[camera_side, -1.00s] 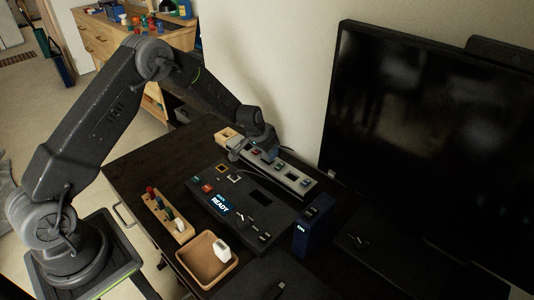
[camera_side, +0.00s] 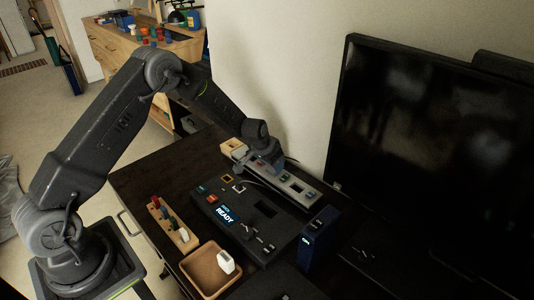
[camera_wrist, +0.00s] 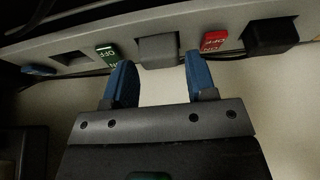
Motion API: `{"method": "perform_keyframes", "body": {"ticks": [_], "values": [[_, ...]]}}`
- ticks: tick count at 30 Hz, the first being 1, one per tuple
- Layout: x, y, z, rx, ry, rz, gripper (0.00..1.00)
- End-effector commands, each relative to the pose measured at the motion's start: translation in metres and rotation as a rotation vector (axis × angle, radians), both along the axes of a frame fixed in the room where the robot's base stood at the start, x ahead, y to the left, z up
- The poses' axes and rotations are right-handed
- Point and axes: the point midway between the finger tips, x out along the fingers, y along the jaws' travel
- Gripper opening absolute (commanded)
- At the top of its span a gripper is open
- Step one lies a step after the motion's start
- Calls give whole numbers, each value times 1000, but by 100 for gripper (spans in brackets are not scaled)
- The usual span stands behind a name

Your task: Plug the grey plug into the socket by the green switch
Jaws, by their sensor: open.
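In the wrist view my gripper (camera_wrist: 158,88) has two blue fingers, open and apart. A grey plug (camera_wrist: 158,49) is at the front of the power strip (camera_wrist: 185,20), in line with the gap between the fingertips. It appears seated; its prongs are hidden. The green switch (camera_wrist: 107,54) is just left of the plug, and the red switch (camera_wrist: 214,41) is to its right. An empty socket (camera_wrist: 72,58) is left of the green switch. In the side view my gripper (camera_side: 262,165) is over the strip (camera_side: 298,191) and hides part of it.
In the wrist view a black plug (camera_wrist: 270,36) is on the strip at right and a blue piece (camera_wrist: 38,70) at left. A dark console (camera_side: 262,232), wooden tray (camera_side: 192,262), peg rack (camera_side: 165,221) and blue box (camera_side: 318,240) are near the strip. A large monitor (camera_side: 420,150) stands at right.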

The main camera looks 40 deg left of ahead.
Motion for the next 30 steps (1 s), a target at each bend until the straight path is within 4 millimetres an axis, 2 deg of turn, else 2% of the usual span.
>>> {"method": "perform_keyframes", "body": {"ticks": [9, 13, 18, 26, 29, 30], "values": [[-24, 1, 62, 2, -6, 1, 51], [-33, 1, 83, 1, -5, 1, 51], [-40, 1, 98, 1, -3, 0, 51], [-46, -2, 111, 0, -5, -1, 51], [-58, -9, 138, -1, -17, -5, 51], [-66, -13, 153, -2, -22, -7, 51]]}}
